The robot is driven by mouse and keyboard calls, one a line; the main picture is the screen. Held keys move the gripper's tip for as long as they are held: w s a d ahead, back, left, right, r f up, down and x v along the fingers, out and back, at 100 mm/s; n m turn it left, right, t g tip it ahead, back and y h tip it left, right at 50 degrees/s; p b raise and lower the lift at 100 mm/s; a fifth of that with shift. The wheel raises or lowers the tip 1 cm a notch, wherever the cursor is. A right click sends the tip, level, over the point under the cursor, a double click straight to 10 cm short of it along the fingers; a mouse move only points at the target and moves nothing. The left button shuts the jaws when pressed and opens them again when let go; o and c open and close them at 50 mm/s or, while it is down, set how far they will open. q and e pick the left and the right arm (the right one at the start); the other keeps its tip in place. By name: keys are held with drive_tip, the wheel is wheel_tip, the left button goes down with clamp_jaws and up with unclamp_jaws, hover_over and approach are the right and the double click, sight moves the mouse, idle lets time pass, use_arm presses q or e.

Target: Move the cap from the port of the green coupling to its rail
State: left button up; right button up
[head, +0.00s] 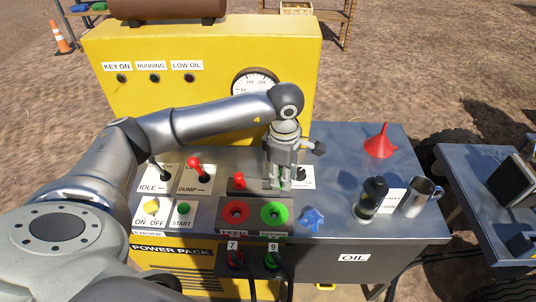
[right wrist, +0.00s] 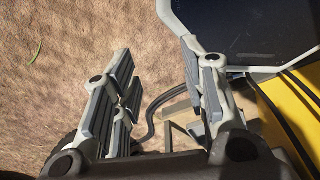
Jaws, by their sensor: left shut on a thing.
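The green coupling (head: 274,214) sits in the panel on the deck, to the right of the red coupling (head: 236,213). Its round port shows open, with no cap on it. My left gripper (head: 281,186) points down just behind the green coupling, over the rail area. It is shut on the green cap (head: 284,184), of which only a little green shows between the fingers. The rail under it is mostly hidden by the fingers. My right gripper (right wrist: 158,58) shows only in the right wrist view, open and empty above the dirt ground.
A red cap (head: 238,180) stands behind the red coupling. A blue star knob (head: 312,219), dark bottle (head: 373,197), metal mug (head: 418,198) and red funnel (head: 381,141) stand to the right. Switches (head: 194,170) lie left. The yellow gauge panel (head: 215,60) rises behind.

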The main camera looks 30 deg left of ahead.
use_arm(q)
drive_tip(key=w+a+f+n+p, duration=0.3)
drive_tip(key=a+n, duration=0.5)
drive_tip(key=n, duration=0.7)
drive_tip(key=shift+w+f+b, duration=0.2)
drive_tip(key=shift+f+b, duration=0.6)
drive_tip(key=shift+f, duration=0.2)
drive_tip(key=shift+w+f+b, duration=0.2)
drive_tip(key=shift+f+b, duration=0.65)
drive_tip(key=shift+f, duration=0.15)
drive_tip(key=shift+w+f+b, duration=0.2)
drive_tip(key=shift+f+b, duration=0.6)
drive_tip(key=shift+f, duration=0.2)
use_arm(e)
drive_tip(key=shift+s+f, duration=0.2)
drive_tip(key=shift+f, duration=0.5)
drive_tip(key=shift+a+f, duration=0.15)
drive_tip(key=shift+f, duration=0.1)
use_arm(q)
drive_tip(key=shift+f+b, duration=1.15)
drive_tip(key=shift+b, duration=0.1)
use_arm(e)
drive_tip(key=shift+f, duration=1.05)
use_arm(q)
drive_tip(key=o, duration=1)
